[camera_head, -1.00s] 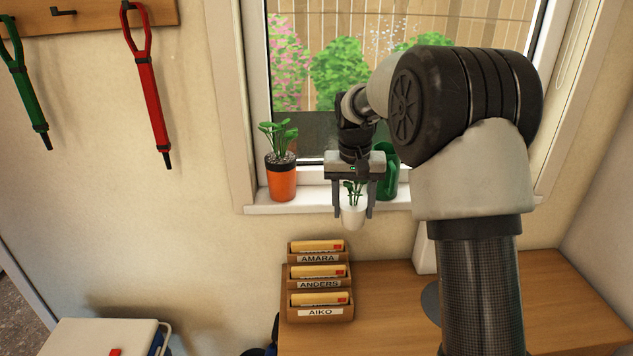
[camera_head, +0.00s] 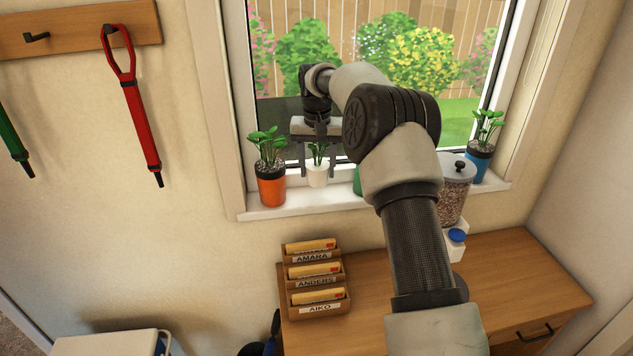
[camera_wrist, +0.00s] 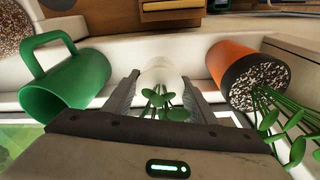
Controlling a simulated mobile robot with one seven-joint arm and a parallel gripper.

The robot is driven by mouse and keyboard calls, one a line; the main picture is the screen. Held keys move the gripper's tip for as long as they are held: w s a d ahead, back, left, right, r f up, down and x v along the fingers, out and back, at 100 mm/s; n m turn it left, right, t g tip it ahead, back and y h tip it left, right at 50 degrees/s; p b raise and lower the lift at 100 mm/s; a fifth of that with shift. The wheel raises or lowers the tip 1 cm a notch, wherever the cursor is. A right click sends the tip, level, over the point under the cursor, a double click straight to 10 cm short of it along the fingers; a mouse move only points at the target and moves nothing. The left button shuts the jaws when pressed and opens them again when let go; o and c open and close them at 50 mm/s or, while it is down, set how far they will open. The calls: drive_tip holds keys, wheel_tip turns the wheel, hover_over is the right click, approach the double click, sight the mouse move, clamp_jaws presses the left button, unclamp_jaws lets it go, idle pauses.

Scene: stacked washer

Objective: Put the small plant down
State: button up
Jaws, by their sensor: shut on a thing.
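The small plant, green leaves in a white pot (camera_head: 317,175), is at the window sill (camera_head: 337,199), between the orange-potted plant and the green can. My gripper (camera_head: 317,168) has its fingers on both sides of the white pot and is shut on it. In the wrist view the white pot (camera_wrist: 160,76) sits between the two fingers (camera_wrist: 160,95), with its leaves towards the camera. The pot looks upright at sill height; I cannot tell whether its base touches the sill.
A plant in an orange pot (camera_head: 270,188) stands close on the left. A green can (camera_wrist: 68,76) stands on the other side, mostly behind my arm in the head view. A glass jar (camera_head: 455,190) and a blue-potted plant (camera_head: 480,160) are farther right. A letter rack (camera_head: 318,309) sits on the desk below.

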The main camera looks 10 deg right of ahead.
sight(317, 180)
drive_tip(key=shift+f, duration=2)
drive_tip(key=shift+f, duration=0.1)
drive_tip(key=o, duration=1.2)
drive_tip(key=shift+f, duration=0.1)
drive_tip(key=shift+c, duration=0.2)
